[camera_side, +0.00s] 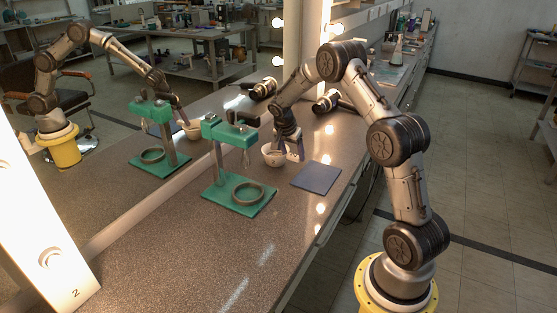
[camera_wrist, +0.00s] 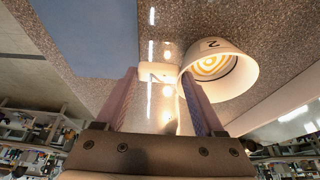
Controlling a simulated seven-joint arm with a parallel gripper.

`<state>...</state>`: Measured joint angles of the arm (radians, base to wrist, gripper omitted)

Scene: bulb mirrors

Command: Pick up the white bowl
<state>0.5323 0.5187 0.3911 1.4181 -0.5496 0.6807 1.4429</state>
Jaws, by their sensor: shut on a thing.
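The white bowl (camera_side: 272,155) is on the speckled counter beyond the green stand in the side view, below and beside my gripper (camera_side: 288,150). In the wrist view, the bowl (camera_wrist: 247,73) shows at the right, with bright rings in its opening and a dark mark like a 2 on it. My gripper's purple fingers (camera_wrist: 158,105) stand apart, and the right finger meets the bowl's left edge. A bright white patch with a dark mark shows between the fingers. The gripper is shut on the bowl, but the exact contact is unclear. Whether the bowl is clear of the counter cannot be told.
A green stand (camera_side: 217,190) with a ring on its base stands nearer the camera. A blue-grey square mat (camera_side: 316,178) lies right of the bowl. A mirror (camera_side: 120,190) runs along the counter's left side and reflects the arm, stand and bowl. The near counter (camera_side: 190,255) is clear.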

